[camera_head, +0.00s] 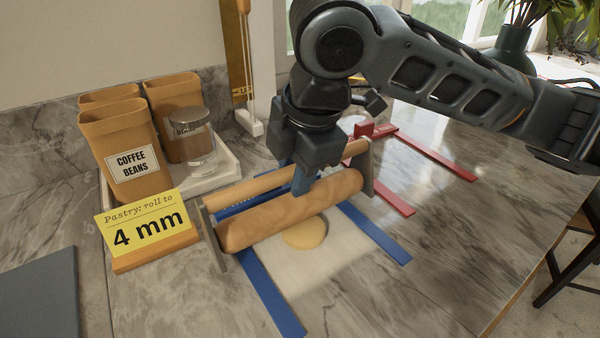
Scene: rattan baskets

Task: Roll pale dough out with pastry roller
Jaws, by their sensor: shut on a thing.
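The pastry roller (258,218) is a thick wooden cylinder with grey metal end plates and a thinner wooden handle bar (243,188) behind it. My gripper (304,184) points down at the roller's middle and is shut on it, seemingly at the handle bar; the fingers partly hide the grip. The pale dough (304,233) is a small round disc on a whitish floured patch (330,268), just in front of the roller, which hides its rear edge. Blue strips (271,296) lie on either side of the patch. I cannot tell whether the roller touches the dough.
A yellow card reading "Pastry: roll to 4 mm" (146,223) stands left of the roller. Brown canisters (126,150) and a glass jar (190,138) stand on a white tray (228,165) at back left. Red strips (437,157) lie at back right. The marble counter (440,255) is clear at front right.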

